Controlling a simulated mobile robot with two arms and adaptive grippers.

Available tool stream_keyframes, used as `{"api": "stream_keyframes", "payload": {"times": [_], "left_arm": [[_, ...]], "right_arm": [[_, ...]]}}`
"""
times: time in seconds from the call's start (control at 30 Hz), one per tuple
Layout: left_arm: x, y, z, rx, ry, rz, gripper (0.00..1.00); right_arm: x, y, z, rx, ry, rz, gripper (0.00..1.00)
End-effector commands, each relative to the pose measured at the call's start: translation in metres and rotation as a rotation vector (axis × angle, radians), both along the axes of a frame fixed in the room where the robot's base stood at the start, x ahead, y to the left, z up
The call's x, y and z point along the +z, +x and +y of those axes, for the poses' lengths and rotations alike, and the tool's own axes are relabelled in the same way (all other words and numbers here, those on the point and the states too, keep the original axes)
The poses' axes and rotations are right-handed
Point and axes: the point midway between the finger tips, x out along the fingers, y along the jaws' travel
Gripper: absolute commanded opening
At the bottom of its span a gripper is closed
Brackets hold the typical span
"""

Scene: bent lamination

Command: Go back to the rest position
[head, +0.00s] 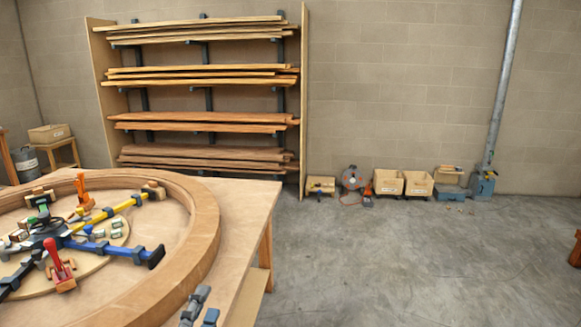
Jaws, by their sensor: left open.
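My left gripper (202,307) shows only in part at the bottom edge of the head view. Its grey and blue-grey fingertips are apart, and I see nothing between them. It is near the right side of a bent wooden ring (207,222) on the workbench (250,205); I cannot tell whether it touches the ring or bench. My right gripper is not in view. Inside the ring lies a round wooden form (95,262) with a yellow bar (105,214), a blue bar (110,250), an orange clamp (82,191) and a red clamp (60,268).
A lumber rack (303,100) with stacked boards (200,122) stands against the block wall. Wooden boxes (418,184) and tools stand along the wall. A grey pipe (505,80) rises at the right. The concrete floor (420,260) right of the bench is mostly clear.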

Motion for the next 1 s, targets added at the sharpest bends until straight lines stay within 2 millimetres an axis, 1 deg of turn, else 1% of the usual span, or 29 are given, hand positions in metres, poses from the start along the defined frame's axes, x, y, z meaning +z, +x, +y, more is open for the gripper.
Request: {"api": "stream_keyframes", "payload": {"times": [0.03, 0.07, 0.1, 0.17, 0.2, 0.27, 0.3, 0.37, 0.4, 0.5, 0.57, 0.6, 0.67, 0.7, 0.87, 0.97, 1.0], "left_arm": [[-0.036, -0.006, 0.019, 0.067, -0.151, 0.158, 0.5], [-0.056, -0.011, 0.028, 0.108, -0.237, 0.248, 0.5], [-0.083, -0.021, 0.039, 0.166, -0.346, 0.362, 0.5], [-0.122, -0.041, 0.051, 0.254, -0.497, 0.522, 0.5], [-0.144, -0.056, 0.057, 0.311, -0.584, 0.618, 0.5], [-0.174, -0.08, 0.062, 0.395, -0.701, 0.747, 0.5], [-0.19, -0.096, 0.064, 0.447, -0.764, 0.819, 0.5], [-0.21, -0.119, 0.065, 0.52, -0.848, 0.918, 0.5], [-0.221, -0.134, 0.065, 0.567, -0.895, 0.976, 0.5], [-0.243, -0.171, 0.064, 0.678, -0.998, 1.107, 0.5], [-0.253, -0.192, 0.061, 0.744, -1.051, 1.179, 0.5], [-0.259, -0.207, 0.06, 0.787, -1.082, 1.225, 0.5], [-0.266, -0.228, 0.057, 0.854, -1.125, 1.29, 0.5], [-0.275, -0.231, 0.056, 0.874, -1.134, 1.309, 0.5], [-0.323, -0.218, 0.055, 0.878, -1.118, 1.319, 0.5], [-0.355, -0.215, 0.054, 0.886, -1.11, 1.33, 0.5], [-0.37, -0.214, 0.054, 0.888, -1.107, 1.335, 0.5]], "right_arm": [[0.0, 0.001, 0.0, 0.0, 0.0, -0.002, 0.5], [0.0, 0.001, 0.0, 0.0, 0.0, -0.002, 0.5], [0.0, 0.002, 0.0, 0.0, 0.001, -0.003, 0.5], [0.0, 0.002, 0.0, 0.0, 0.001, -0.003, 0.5], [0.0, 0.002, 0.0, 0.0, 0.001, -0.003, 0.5], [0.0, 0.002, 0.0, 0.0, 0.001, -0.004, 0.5], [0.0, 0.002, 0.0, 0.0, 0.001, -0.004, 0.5], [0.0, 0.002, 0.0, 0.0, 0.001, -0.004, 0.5], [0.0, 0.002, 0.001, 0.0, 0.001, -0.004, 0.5], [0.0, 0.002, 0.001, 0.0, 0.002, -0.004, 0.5], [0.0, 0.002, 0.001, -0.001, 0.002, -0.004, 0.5], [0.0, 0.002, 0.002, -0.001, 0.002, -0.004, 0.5], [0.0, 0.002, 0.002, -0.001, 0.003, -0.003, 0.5], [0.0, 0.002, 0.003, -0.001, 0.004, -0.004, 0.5], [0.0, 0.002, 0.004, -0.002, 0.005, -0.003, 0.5], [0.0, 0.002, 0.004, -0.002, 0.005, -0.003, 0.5], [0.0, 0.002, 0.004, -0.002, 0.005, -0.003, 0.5]]}}
